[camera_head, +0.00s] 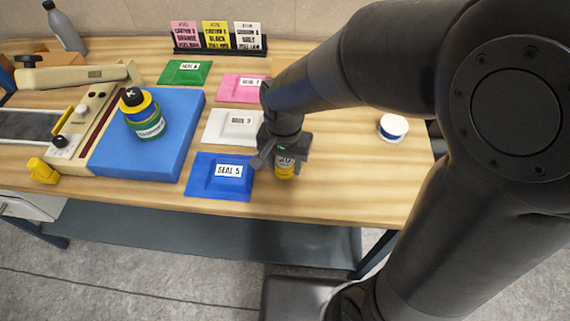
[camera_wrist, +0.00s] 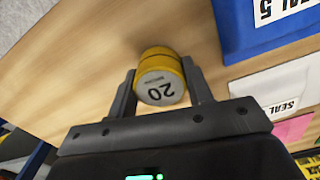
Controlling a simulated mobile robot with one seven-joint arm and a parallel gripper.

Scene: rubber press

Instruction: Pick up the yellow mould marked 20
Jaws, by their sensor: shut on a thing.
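The yellow mould marked 20 (camera_wrist: 160,78) sits between the two fingers of my gripper (camera_wrist: 160,92) in the wrist view. Its grey end face with the black 20 faces the camera. In the head view the mould (camera_head: 285,168) shows below my gripper (camera_head: 284,160), near the front edge of the table, right of the blue SEAL 5 pad. My gripper is shut on it. I cannot tell whether the mould still touches the table.
Blue (camera_head: 205,188), white (camera_head: 231,139), pink (camera_head: 238,94) and green (camera_head: 184,73) pads lie left of my gripper. A press with a blue plate (camera_head: 170,160) bears a stacked yellow and green mould (camera_head: 146,119). A white and blue roll (camera_head: 393,127) lies right. Cards (camera_head: 216,36) stand at the back.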

